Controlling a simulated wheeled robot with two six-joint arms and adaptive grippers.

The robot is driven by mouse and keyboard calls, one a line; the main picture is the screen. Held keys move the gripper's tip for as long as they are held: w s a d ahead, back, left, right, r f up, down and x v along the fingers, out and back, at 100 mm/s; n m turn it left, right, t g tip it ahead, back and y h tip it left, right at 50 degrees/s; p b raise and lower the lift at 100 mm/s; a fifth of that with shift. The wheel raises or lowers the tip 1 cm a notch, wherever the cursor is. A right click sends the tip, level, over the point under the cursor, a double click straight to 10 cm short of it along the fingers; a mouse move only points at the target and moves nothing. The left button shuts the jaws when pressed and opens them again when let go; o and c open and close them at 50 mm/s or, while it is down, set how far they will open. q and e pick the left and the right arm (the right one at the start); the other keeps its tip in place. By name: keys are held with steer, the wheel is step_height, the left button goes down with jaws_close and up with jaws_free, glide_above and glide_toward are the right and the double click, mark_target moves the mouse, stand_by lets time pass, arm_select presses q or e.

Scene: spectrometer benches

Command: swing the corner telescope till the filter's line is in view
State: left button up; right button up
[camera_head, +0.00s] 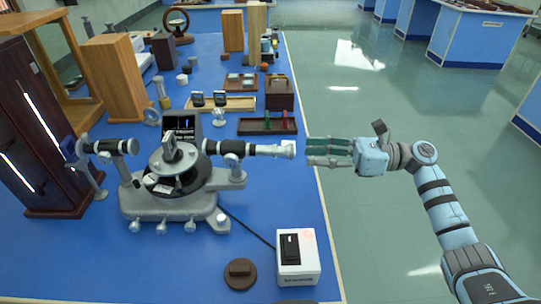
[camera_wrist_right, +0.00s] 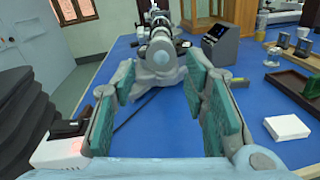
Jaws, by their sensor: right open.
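The grey spectrometer (camera_head: 172,200) stands on the blue bench with a round table in its middle. Its black and grey telescope (camera_head: 262,149) points right toward the bench edge; it also shows ahead in the right wrist view (camera_wrist_right: 160,48). A second tube (camera_head: 108,147) is on the left side. A small dark display (camera_head: 183,123) behind it shows a thin blue line and text too small to read. My right gripper (camera_head: 315,151) is at the bench edge, its green-padded fingers spread apart in the wrist view (camera_wrist_right: 158,80) and empty, short of the telescope. My left gripper is out of view. I cannot pick out the filter.
A white box with a black switch (camera_head: 297,257) and a brown disc (camera_head: 240,274) lie at the near side. A white block (camera_wrist_right: 287,127) lies right of my fingers in the wrist view. A wooden tray (camera_head: 254,127) and a dark cabinet (camera_head: 50,130) flank the spectrometer.

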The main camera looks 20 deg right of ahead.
mark_target(277, 152)
steer(key=p+x, duration=0.1)
steer(key=x, duration=0.9)
steer(key=shift+w+a, duration=0.2)
steer(key=shift+a, duration=0.15)
steer(key=shift+c, duration=0.5)
jaws_close()
